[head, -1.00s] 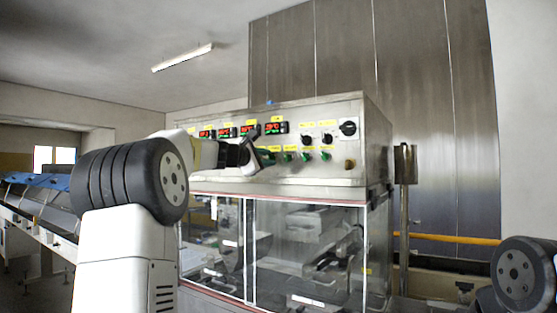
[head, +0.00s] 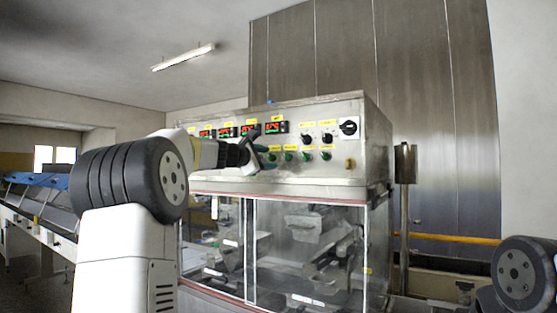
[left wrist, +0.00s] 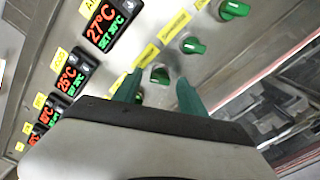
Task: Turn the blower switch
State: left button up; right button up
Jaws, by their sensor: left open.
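The steel control panel (head: 330,168) carries a row of green knobs under small yellow labels, with black knobs above them at the right. I cannot read the labels well enough to tell which knob is the blower switch. My left gripper (head: 264,148) is at the panel's lower row, covering part of it. In the left wrist view, its two green fingers (left wrist: 159,96) are open, with a green knob (left wrist: 160,75) between and just beyond them. I cannot tell whether they touch it. A second green knob (left wrist: 193,46) and a third (left wrist: 233,10) are farther along the row. My right gripper is out of view.
Red and green temperature displays (left wrist: 110,25) sit beside the knob row. A large black rotary switch (head: 348,127) is at the panel's upper right. Below is a glass-walled enclosure (head: 310,250). A post (head: 404,220) stands right of the machine, and a conveyor (head: 40,215) runs at the left.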

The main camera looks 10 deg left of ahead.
pick_arm(q)
jog(key=v, duration=0.7)
jog(key=shift+s, duration=0.3)
jog(key=s+d+f+m+g, duration=0.6)
jog(key=s+d+f+m, duration=0.45)
jog(key=s+f, duration=0.35)
jog(key=s+f+m+g+y, duration=0.4)
jog(key=s+f+m, duration=0.6)
jog(key=s+f, duration=1)
jog(key=s, duration=0.2)
jog(key=shift+s+f+g, duration=0.25)
jog(key=shift+s+g, duration=0.05)
jog(key=shift+g, duration=0.1)
jog(key=shift+w+d+r, duration=0.1)
jog(key=shift+d, duration=0.05)
